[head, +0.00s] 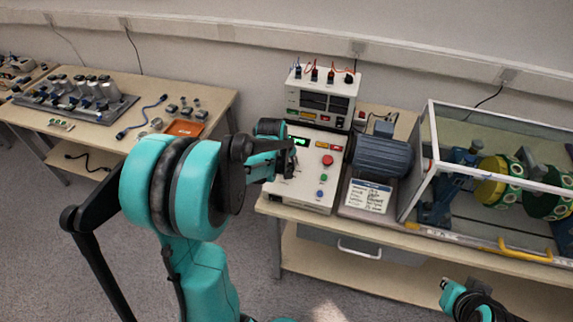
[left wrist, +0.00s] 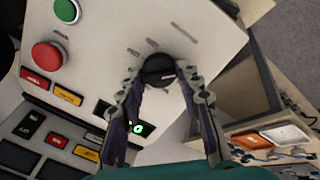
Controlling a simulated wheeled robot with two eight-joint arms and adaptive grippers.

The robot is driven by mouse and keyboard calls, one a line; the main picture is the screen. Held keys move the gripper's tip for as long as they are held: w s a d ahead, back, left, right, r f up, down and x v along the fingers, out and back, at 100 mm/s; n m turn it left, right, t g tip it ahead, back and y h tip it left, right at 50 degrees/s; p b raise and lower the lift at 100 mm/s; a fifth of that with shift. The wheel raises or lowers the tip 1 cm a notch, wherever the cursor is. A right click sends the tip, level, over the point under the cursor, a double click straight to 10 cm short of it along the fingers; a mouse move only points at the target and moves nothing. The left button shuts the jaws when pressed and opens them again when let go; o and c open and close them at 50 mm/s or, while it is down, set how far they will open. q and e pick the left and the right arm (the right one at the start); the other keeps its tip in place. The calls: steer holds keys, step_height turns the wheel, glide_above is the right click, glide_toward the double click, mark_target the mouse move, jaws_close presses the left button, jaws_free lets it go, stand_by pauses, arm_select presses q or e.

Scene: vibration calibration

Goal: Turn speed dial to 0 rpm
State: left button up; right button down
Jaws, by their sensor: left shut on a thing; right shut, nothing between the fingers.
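The speed dial (left wrist: 158,69) is a round black knob on the pale control panel (left wrist: 110,30). My left gripper (left wrist: 158,82) is shut on the dial, one finger on each side, in the left wrist view. A green lit display (left wrist: 140,128) is partly covered by a finger; its full reading cannot be made out. In the head view the display (head: 300,141) glows on the control box, and my left gripper (head: 288,160) is at the panel's left part, hiding the dial. My right gripper (head: 446,286) is shut and empty, low at the right, away from the panel.
A red button (left wrist: 46,56) and a green button (left wrist: 66,10) sit on the same panel. A power supply (head: 325,92) stands behind it. A motor (head: 381,155) and a clear guarded enclosure (head: 430,112) are to the right. A side table (head: 215,97) stands at the left.

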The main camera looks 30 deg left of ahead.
arm_select(q)
steer(key=o, duration=1.1)
steer(key=shift+o, duration=0.2)
steer(key=v, duration=1.2)
steer(key=s+d+f+m+t, duration=0.2)
steer(key=s+d+m, duration=0.9)
steer(key=s+d, duration=0.3)
steer(key=shift+d+f+m+t+h, duration=0.15)
steer(key=shift+d+m+t+h, duration=0.2)
steer(key=shift+d, duration=0.25)
